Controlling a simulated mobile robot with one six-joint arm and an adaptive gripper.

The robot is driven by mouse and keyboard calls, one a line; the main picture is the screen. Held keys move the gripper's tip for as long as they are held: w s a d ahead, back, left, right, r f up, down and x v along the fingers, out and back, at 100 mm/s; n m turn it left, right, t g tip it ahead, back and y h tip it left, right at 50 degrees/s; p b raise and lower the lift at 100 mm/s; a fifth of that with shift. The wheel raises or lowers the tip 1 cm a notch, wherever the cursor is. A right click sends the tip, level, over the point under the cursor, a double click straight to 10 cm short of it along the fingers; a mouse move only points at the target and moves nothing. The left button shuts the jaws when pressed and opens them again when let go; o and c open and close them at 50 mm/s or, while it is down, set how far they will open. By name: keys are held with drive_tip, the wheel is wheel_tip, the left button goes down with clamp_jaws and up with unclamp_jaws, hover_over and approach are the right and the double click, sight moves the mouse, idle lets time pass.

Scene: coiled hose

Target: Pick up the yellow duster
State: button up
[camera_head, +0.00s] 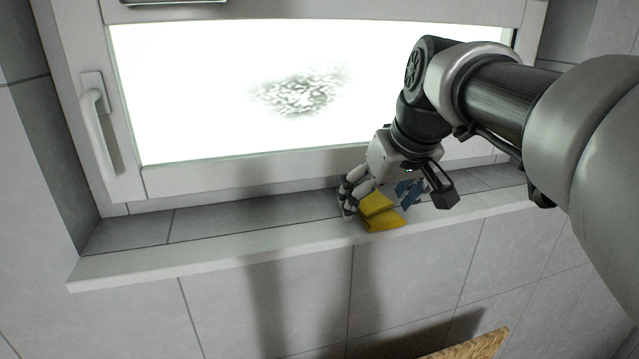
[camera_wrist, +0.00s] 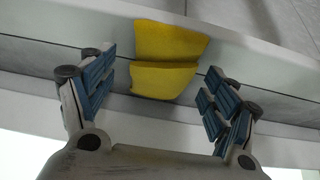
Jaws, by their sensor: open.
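The yellow duster (camera_head: 380,216) lies folded on the window sill, close to its front edge, in the head view. It also shows in the wrist view (camera_wrist: 165,80), top centre, as two yellow parts with a dark crease between them. My gripper (camera_head: 378,196) is low over the sill at the duster. In the wrist view my gripper (camera_wrist: 160,92) is open, with one blue-padded finger on each side of the duster. A gap shows between each finger and the duster. I cannot tell whether the fingertips touch the sill.
The grey tiled sill (camera_head: 250,218) has a white front edge (camera_head: 200,257) and is clear to the left. A bright window with a white frame (camera_head: 240,178) stands behind, its handle (camera_head: 98,125) at the left. A wooden item (camera_head: 470,347) shows below the sill.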

sight(377, 204)
drive_tip(key=shift+c, duration=0.2)
drive_tip(key=shift+f, duration=0.1)
drive_tip(key=c, duration=1)
drive_tip(key=shift+r, duration=0.65)
wheel_tip(377, 204, up, 19)
drive_tip(key=p, duration=0.5)
drive_tip(key=shift+r, duration=0.15)
